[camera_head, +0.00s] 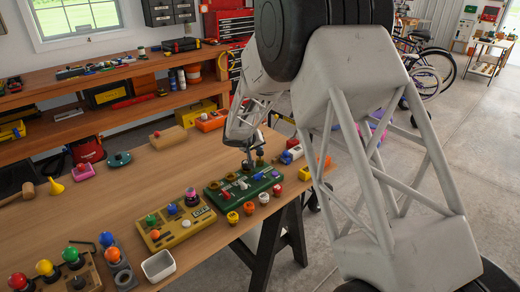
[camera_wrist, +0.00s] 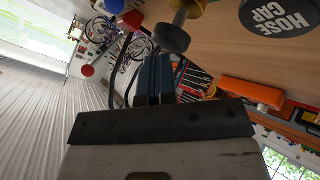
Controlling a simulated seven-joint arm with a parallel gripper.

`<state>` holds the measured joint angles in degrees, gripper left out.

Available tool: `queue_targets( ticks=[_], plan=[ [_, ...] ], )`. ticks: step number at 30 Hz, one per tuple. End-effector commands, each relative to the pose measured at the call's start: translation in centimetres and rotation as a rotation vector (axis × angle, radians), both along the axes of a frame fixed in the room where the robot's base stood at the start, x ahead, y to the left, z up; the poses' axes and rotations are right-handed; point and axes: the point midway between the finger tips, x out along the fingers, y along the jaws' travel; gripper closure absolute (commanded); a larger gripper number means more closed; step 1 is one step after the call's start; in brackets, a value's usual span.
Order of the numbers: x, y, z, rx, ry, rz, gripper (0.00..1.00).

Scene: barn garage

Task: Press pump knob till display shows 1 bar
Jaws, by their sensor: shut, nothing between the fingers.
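A dark green box (camera_head: 225,198) with several knobs stands on the wooden workbench near its front edge. A yellow box (camera_head: 178,232) with coloured knobs is to its left. I cannot tell which knob is the pump knob, and no display reading is legible. My gripper (camera_head: 248,163) is over the back of the green box, pointing down, shut and empty; contact with a knob cannot be judged. In the wrist view, my gripper's dark fingers (camera_wrist: 154,62) are together. A dark round knob (camera_wrist: 172,38) on a brass-coloured stem shows just beyond them, beside a black disc marked HOSE CAP (camera_wrist: 278,15).
Several small coloured knobs (camera_head: 248,208) stand along the green box's front. A white open bin (camera_head: 158,266) and coloured ball knobs (camera_head: 45,267) are at the front left. An orange item (camera_head: 211,121) lies behind. The bench middle (camera_head: 120,195) is mostly bare.

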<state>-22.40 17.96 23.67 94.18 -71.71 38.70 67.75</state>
Motion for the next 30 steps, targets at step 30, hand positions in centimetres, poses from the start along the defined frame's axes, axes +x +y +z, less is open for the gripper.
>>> queue_targets(
  ticks=[30],
  plan=[
    [-0.06, -0.03, -1.03, 0.000, 0.002, -0.001, 1.00]
  ],
)
